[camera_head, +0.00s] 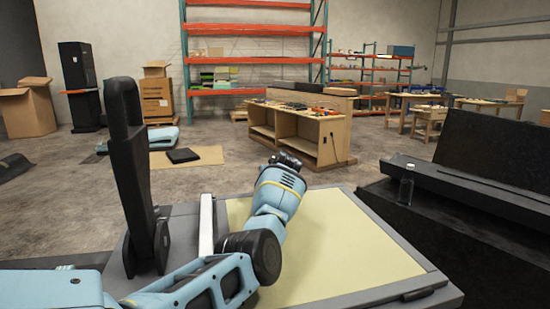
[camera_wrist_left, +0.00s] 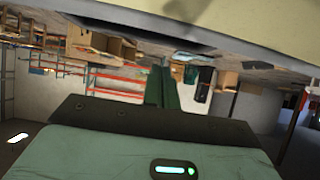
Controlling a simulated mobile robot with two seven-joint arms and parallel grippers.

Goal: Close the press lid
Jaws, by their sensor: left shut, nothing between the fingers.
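A grey-framed press (camera_head: 442,277) with a flat pale yellow panel (camera_head: 350,240) fills the lower middle of the head view. A thick black lever (camera_head: 128,150) stands upright at its left side, by a narrow white bar (camera_head: 206,225). I cannot tell which part is the lid. My left arm crosses in front, and my left gripper (camera_head: 288,160) points away over the panel's far edge. In the left wrist view, which is upside down, my left gripper (camera_wrist_left: 166,88) is shut and empty, with a pale surface along the top. My right gripper is not in view.
A black block (camera_head: 460,215) stands close on the right, with a small clear bottle (camera_head: 407,185) on it. A wooden workbench (camera_head: 300,130), cardboard boxes (camera_head: 27,108) and orange shelving (camera_head: 250,30) stand farther back.

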